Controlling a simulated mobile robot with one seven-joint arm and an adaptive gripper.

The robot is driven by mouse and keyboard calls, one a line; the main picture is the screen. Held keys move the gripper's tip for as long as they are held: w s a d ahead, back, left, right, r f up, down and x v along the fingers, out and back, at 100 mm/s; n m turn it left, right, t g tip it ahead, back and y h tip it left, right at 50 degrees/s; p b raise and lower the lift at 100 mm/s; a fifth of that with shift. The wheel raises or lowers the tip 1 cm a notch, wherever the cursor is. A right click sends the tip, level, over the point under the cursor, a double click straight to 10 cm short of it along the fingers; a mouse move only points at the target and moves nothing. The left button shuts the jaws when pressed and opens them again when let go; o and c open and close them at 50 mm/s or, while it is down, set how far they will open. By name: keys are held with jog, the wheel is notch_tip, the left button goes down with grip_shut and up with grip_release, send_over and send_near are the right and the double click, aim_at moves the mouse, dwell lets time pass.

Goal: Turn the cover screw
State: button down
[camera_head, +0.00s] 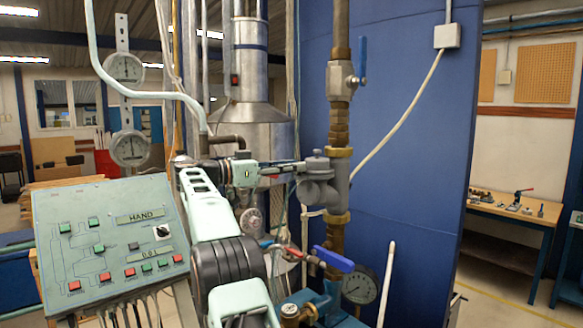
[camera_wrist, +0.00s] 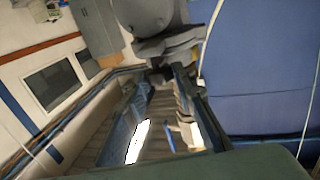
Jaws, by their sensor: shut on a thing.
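The grey meter body (camera_head: 318,185) sits on the vertical brass pipe in the head view, with a small domed cap (camera_head: 317,158) on top. My gripper (camera_head: 300,172) reaches in from the left and its fingertips meet the meter's left side. In the wrist view my gripper (camera_wrist: 162,76) has its two fingers closed in around a small dark part at the underside of the grey meter (camera_wrist: 150,14). I take this dark part to be the cover screw, but it is mostly hidden between the fingertips and its turn angle cannot be seen.
Another blue handle (camera_head: 333,260) and a pressure gauge (camera_head: 359,284) are below. A control panel (camera_head: 110,240) stands at left. A blue wall (camera_head: 415,150) is behind.

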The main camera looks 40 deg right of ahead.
jog(key=c, duration=1.6)
grip_release()
jog(key=shift+d, duration=0.1)
jog(key=w+a, duration=0.1)
jog(key=a, duration=1.1)
jog(key=shift+w, duration=0.35)
